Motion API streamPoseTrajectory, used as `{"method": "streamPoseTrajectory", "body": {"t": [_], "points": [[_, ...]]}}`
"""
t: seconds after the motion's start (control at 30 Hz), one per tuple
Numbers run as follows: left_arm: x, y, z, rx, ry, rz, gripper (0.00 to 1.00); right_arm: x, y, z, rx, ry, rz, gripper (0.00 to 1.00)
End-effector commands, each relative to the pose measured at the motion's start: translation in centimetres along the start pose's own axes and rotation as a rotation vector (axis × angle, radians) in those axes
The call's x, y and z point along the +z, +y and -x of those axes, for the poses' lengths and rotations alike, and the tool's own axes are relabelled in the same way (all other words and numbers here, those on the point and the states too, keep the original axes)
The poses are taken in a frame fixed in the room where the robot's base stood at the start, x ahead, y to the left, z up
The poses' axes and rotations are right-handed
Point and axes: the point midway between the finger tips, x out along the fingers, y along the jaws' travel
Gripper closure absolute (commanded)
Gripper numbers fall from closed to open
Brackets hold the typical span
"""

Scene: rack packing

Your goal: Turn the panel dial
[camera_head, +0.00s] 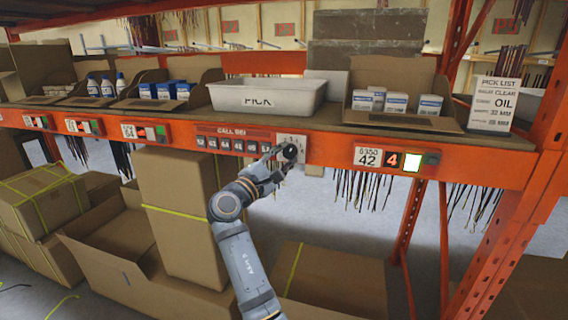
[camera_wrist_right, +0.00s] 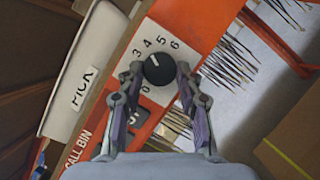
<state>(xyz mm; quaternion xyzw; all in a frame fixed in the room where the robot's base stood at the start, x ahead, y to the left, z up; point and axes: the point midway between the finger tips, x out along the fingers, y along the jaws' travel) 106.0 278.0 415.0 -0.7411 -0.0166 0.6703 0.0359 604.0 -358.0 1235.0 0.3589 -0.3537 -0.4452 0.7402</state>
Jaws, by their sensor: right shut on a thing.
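The panel dial is a round black knob with a pale pointer line on a white plate with numbers, set on the orange shelf beam. In the head view the dial (camera_head: 290,152) is partly covered by my right gripper (camera_head: 283,160), which reaches up to it from below. In the right wrist view the dial (camera_wrist_right: 159,69) sits between the fingertips of my right gripper (camera_wrist_right: 158,75), one finger on each side. The gripper is shut on the dial. My left gripper is not in view.
Left of the dial is the CALL BIN panel (camera_head: 233,143) with several numbered buttons. A white PICK tray (camera_head: 262,97) stands on the shelf above. A label and lit display (camera_head: 391,160) sit to the right. Cardboard boxes (camera_head: 178,195) fill the space below left.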

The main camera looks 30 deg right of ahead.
Motion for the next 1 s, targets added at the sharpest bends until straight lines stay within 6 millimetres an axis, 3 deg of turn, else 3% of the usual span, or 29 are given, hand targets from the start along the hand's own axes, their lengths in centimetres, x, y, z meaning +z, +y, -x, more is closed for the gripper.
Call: {"method": "streamPoseTrajectory", "body": {"t": [0.57, 0.6, 0.7, 0.77, 1.0], "points": [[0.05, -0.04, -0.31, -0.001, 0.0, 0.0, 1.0, -0.01, 0.09, 0.0, -0.013, 0.001, -0.033, 0.96], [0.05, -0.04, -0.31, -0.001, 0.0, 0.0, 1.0, -0.01, 0.09, 0.0, -0.012, 0.001, -0.032, 0.63], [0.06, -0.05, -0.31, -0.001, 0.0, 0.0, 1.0, -0.01, 0.09, 0.0, -0.012, 0.001, -0.032, 0.5], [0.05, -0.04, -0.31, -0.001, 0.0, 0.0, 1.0, -0.01, 0.08, 0.0, -0.012, 0.001, -0.032, 0.42], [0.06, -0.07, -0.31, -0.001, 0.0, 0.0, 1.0, -0.01, 0.06, 0.0, -0.013, 0.0, -0.031, 0.41]]}}
